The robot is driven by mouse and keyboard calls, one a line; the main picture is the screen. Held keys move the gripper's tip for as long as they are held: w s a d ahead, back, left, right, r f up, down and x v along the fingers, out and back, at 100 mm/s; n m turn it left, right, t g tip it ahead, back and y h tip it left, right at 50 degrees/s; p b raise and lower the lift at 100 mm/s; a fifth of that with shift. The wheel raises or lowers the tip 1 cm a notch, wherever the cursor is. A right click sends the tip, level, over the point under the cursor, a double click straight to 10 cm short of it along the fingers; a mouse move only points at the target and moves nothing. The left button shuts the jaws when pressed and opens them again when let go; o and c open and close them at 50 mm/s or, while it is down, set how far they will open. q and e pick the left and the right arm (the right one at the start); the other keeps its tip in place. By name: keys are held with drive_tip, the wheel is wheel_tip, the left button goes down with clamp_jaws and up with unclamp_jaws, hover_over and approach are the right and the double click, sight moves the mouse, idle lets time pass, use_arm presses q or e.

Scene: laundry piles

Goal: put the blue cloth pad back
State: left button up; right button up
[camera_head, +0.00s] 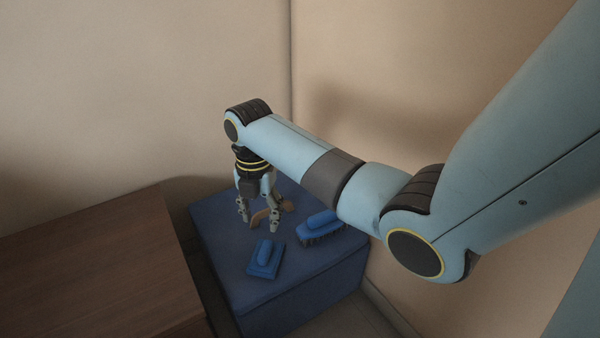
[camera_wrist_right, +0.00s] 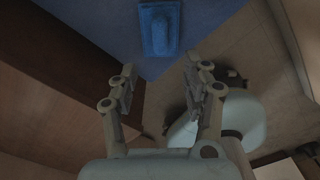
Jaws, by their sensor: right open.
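The blue cloth pad (camera_head: 264,262), a flat piece with a raised block on top, lies on the top of a dark blue box (camera_head: 222,262), near its front left. In the right wrist view the pad (camera_wrist_right: 160,28) shows at the top, beyond the fingertips and apart from them. My right gripper (camera_head: 260,221) points down over the back part of the box top, behind the pad. Its fingers (camera_wrist_right: 160,66) are spread with nothing between them. My left gripper is not in view.
A blue brush (camera_head: 320,228) with dark bristles lies right of the pad. A small tan object (camera_head: 259,218) shows partly behind my right fingers. A brown wooden surface (camera_head: 95,275) stands at the left. Walls close in the back and right.

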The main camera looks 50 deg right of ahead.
drive_tip(key=s+f+m, duration=0.3)
drive_tip(key=s+m, duration=0.5)
drive_tip(key=s, duration=0.3)
drive_tip(key=s+a+f+m, duration=0.1)
drive_tip(key=s+f+m, duration=0.2)
drive_tip(key=s+m, duration=0.4)
drive_tip(key=s+f+m, duration=0.4)
drive_tip(key=s+m, duration=0.4)
drive_tip(key=s, duration=0.7)
drive_tip(key=shift+a+m+t+h, duration=0.2)
drive_tip(key=shift+m+t+h, duration=0.1)
drive_tip(key=shift+h, duration=0.1)
drive_tip(key=shift+f, duration=0.1)
use_arm(q)
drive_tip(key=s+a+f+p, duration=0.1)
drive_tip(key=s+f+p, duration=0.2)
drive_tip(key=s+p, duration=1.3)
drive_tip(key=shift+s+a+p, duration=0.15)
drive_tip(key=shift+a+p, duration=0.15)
drive_tip(key=shift+p, duration=0.1)
use_arm(e)
drive_tip(key=s+d+f, duration=0.1)
drive_tip(key=s+f, duration=0.2)
drive_tip(key=s, duration=1.3)
drive_tip(key=shift+s+d, duration=0.2)
drive_tip(key=shift+d, duration=0.1)
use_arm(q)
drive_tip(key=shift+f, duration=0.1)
use_arm(e)
drive_tip(key=shift+f, duration=0.1)
